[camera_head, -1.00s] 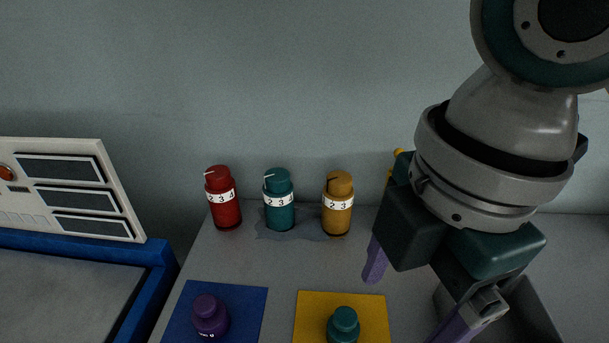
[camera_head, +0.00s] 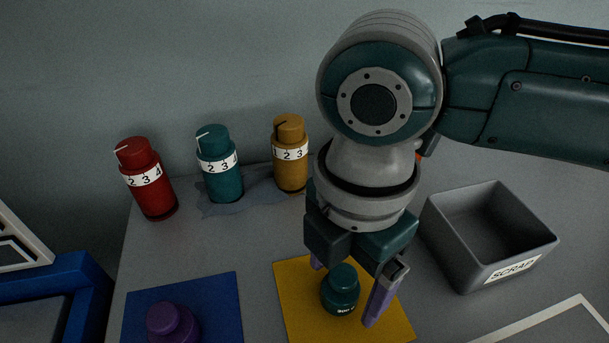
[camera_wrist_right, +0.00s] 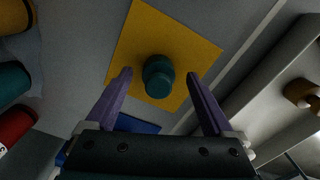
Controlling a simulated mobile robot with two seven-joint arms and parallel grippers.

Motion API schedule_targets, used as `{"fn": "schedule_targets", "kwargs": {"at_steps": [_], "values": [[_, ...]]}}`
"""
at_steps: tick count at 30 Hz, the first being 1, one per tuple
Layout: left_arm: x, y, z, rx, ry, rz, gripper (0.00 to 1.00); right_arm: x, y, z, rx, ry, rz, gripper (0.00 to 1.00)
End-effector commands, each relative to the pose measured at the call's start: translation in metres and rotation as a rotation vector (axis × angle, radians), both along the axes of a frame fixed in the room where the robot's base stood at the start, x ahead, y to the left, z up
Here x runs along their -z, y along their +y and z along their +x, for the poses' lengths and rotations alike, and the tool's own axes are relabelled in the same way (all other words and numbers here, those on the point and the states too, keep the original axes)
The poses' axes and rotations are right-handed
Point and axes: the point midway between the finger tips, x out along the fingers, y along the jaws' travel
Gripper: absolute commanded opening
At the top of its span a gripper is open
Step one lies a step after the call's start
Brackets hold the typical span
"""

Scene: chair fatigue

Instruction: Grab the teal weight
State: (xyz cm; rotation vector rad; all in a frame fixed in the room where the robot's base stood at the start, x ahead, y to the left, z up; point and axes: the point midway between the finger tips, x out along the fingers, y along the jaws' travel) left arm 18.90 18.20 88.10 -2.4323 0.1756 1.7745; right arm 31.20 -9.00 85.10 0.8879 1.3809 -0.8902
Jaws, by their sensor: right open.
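The teal weight (camera_head: 341,290) stands upright on a yellow mat (camera_head: 296,323). It also shows in the right wrist view (camera_wrist_right: 158,77), near the middle and between the finger lines. My right gripper (camera_head: 346,287) is open over the yellow mat, with one purple finger to the left of the weight and one to the right. In the right wrist view both purple fingers (camera_wrist_right: 158,74) are spread and the weight is not touched by either. My left gripper is not in view.
A purple weight (camera_head: 172,324) is on a blue mat (camera_head: 218,296). Red (camera_head: 148,182), teal (camera_head: 221,172) and yellow (camera_head: 291,162) numbered cylinders stand at the back. A grey SCRAP bin (camera_head: 450,222) stands right of my gripper. A blue-framed thing (camera_head: 82,288) is at left.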

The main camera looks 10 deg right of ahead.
Motion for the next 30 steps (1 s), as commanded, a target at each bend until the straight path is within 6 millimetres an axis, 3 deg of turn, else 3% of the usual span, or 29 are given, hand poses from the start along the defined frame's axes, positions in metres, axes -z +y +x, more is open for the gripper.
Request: {"fn": "schedule_targets", "kwargs": {"at_steps": [9, 30], "values": [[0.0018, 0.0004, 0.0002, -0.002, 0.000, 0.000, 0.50, 0.0067, 0.0002, 0.0000, -0.001, -0.001, 0.000, 0.86], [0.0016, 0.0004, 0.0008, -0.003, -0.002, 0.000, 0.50, 0.0064, 0.0001, 0.0000, -0.001, -0.001, 0.000, 0.07]]}}
